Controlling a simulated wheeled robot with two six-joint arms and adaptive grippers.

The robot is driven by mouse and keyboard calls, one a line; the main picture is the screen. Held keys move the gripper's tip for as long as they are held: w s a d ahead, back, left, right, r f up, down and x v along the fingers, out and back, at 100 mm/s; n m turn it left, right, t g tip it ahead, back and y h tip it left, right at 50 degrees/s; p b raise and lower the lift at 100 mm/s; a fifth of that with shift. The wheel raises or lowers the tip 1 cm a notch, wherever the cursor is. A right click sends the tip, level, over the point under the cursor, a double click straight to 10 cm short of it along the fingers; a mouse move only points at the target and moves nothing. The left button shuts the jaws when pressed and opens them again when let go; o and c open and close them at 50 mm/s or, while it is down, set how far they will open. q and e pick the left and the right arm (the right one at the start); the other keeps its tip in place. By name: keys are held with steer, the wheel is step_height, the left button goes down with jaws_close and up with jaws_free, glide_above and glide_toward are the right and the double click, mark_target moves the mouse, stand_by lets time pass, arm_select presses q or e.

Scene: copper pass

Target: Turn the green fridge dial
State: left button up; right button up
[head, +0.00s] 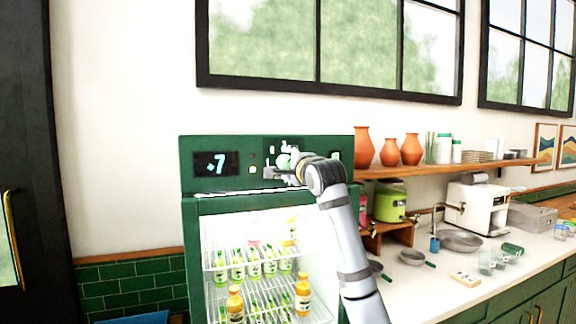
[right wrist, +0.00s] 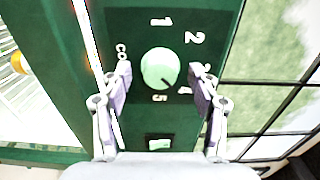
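The green fridge dial (right wrist: 160,68) is a pale mint round knob on the dark green fridge panel (right wrist: 158,112), seen in the right wrist view. Its dark pointer mark aims between the 4 and the 5. My right gripper (right wrist: 160,85) is open, with one finger on each side of the dial and a visible gap to it on both sides. In the head view my right gripper (head: 284,174) is at the panel and partly hides the dial (head: 284,160). My left gripper is not in view.
A lit display (head: 215,164) on the panel reads about 7. Below, the fridge interior (head: 213,235) holds several bottles. To the right, a wooden shelf (head: 480,163) carries orange vases (head: 390,152) above the counter (head: 430,295).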

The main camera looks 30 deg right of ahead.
steer(key=v, duration=1.2)
stand_by(0.3)
